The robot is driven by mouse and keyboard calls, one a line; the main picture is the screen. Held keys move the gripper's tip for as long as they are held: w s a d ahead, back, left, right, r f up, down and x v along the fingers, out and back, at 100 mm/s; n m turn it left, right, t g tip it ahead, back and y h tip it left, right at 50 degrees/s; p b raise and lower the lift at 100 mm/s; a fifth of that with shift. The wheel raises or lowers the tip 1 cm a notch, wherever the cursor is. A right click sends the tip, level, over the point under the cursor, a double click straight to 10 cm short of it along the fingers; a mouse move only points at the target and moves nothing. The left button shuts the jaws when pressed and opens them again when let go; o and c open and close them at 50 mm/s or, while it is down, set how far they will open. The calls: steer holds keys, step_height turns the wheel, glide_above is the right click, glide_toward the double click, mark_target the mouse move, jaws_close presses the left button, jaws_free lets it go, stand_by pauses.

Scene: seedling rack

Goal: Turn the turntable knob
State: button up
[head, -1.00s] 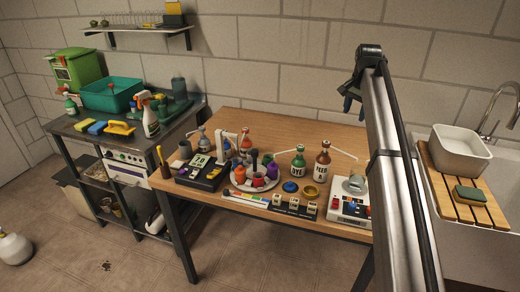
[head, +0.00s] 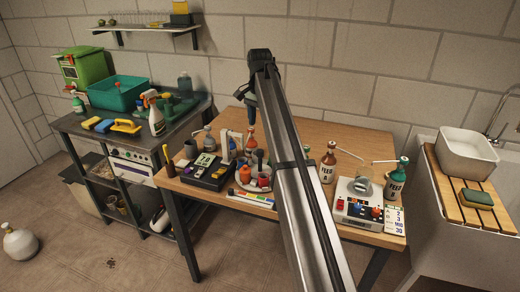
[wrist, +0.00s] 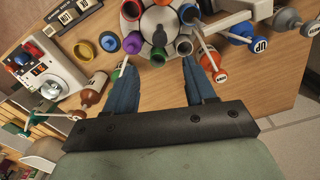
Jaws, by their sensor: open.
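The turntable (head: 262,186) is a pale round disc with several coloured pots on it, standing near the front edge of the wooden table. In the head view my gripper (head: 249,106) is above the table's back part, behind the turntable; my arm hides part of the table.
A black device with a display (head: 207,172) stands left of the turntable.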

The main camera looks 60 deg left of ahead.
mark_target(260, 151)
step_height(260, 151, down, 12)
steer(key=shift+r, duration=0.1)
stand_by(0.4)
jaws_close()
stand_by(0.5)
